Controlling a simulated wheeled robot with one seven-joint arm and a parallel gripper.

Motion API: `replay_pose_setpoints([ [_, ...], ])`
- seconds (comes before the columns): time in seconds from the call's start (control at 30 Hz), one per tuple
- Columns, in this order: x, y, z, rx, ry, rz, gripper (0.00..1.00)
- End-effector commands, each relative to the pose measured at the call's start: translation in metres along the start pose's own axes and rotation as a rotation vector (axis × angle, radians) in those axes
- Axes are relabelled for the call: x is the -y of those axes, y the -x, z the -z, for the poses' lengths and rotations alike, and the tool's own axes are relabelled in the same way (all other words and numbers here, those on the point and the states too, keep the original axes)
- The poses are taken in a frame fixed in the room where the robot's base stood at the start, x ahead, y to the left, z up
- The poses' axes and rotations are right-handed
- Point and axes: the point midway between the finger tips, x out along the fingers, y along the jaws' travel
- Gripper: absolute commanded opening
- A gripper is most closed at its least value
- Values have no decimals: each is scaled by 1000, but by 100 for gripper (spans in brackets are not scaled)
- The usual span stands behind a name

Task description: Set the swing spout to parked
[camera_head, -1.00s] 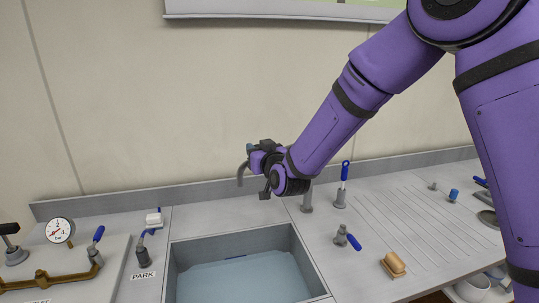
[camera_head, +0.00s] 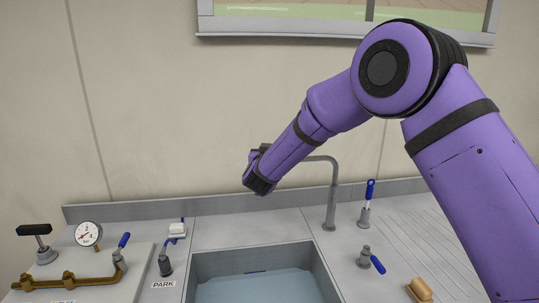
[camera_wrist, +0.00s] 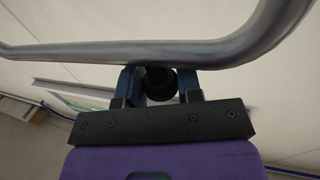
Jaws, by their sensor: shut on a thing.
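The swing spout (camera_head: 333,190) is a grey pipe rising from the counter behind the sink. It bends over to the left, and its far end is hidden behind my arm. My gripper (camera_head: 259,152) is at that end, partly hidden by my own wrist. In the wrist view the curved pipe (camera_wrist: 200,52) crosses just beyond the fingertips. My gripper (camera_wrist: 160,80) has its blue fingers either side of a dark round knob at the pipe and is shut on it. A PARK label (camera_head: 163,284) lies on the counter left of the sink.
The sink (camera_head: 255,257) lies in front of the spout. A grey fitting with a blue lever (camera_head: 167,262) stands by the label. A pressure gauge (camera_head: 88,234) and brass pipework (camera_head: 65,282) are at left.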

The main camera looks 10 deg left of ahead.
Motion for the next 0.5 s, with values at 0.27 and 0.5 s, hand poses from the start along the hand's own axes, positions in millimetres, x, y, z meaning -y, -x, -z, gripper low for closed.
replay_pose_setpoints([
  [0.27,0,-3,4,-7,-2,0,0],
  [0.5,0,-2,4,-7,-2,0,58],
])
